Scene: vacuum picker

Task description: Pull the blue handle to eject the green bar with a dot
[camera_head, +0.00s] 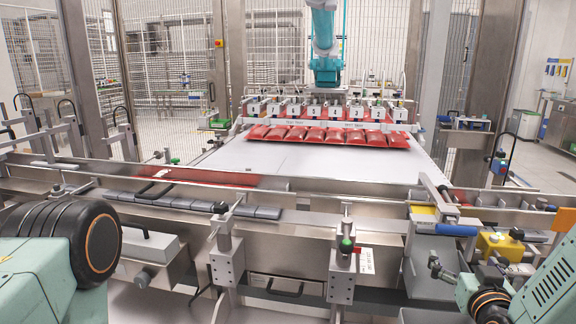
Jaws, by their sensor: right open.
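A blue handle (457,230), a short horizontal cylinder, sits at the right of the machine's front rail, beside a yellow block and above a grey metal chute (434,262). No green bar with a dot can be made out. My left arm shows at the lower left, but its gripper is out of view.
Two upright clamp brackets (227,262) stand on the front rail; the right one (343,270) has a green collar. A picker head (322,112) hangs over red pouches (325,136) on a white conveyor (315,165). A yellow housing (501,246) stands near my right gripper.

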